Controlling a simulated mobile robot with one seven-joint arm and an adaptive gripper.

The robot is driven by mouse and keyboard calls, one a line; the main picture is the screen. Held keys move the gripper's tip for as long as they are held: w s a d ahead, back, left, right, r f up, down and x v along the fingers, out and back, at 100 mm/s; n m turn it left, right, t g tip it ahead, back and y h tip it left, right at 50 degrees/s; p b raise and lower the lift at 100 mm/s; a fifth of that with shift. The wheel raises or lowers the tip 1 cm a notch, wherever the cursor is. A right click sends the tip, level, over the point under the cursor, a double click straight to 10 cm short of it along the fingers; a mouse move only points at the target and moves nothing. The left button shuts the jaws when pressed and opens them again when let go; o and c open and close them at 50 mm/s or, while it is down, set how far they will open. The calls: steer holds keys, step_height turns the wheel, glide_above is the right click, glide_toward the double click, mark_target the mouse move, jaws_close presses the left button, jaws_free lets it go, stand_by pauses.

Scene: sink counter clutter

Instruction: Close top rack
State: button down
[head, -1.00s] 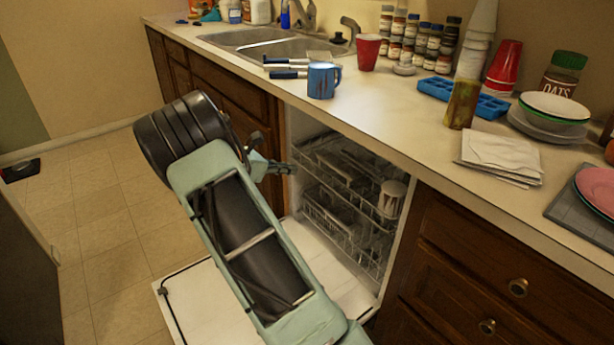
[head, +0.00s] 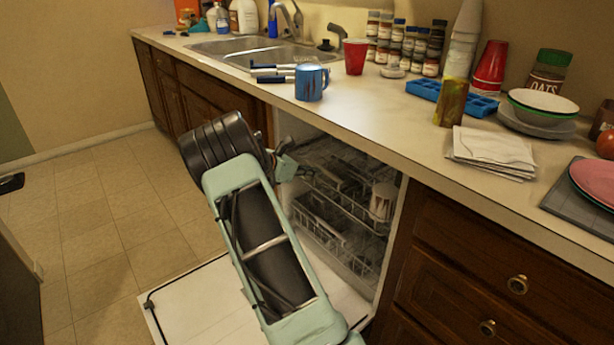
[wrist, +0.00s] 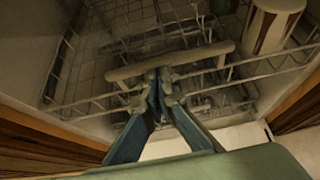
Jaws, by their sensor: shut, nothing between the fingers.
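The dishwasher's top rack (head: 338,167) is a wire rack inside the open dishwasher under the counter. Its pale front bar also shows in the wrist view (wrist: 205,52). A white and brown cup (head: 382,201) is at the rack's right; it also shows in the wrist view (wrist: 275,25). My gripper (head: 288,166) is shut and empty at the rack's front left in the head view. In the wrist view my fingertips (wrist: 159,82) meet over the middle of the bar. I cannot tell whether they touch it.
The dishwasher door (head: 205,305) lies open and low under my arm. The counter (head: 400,125) overhangs the opening, with a blue mug (head: 311,82) near its edge. Drawers (head: 480,260) stand to the right. The tiled floor (head: 95,225) at left is clear.

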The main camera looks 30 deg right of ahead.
steer(key=shift+w+d+r+p, duration=0.1)
steer(key=shift+w+d+p, duration=0.1)
steer(key=shift+d+p, duration=0.85)
steer(key=shift+w+d+r+p, duration=0.15)
steer(key=shift+d+p, duration=0.25)
steer(key=shift+d, duration=1.1)
steer(key=a+f+p+v, duration=0.1)
steer(key=f+p+v, duration=0.1)
steer(key=v, duration=1.1)
steer(key=shift+a+p, duration=0.5)
steer(key=shift+p, duration=0.1)
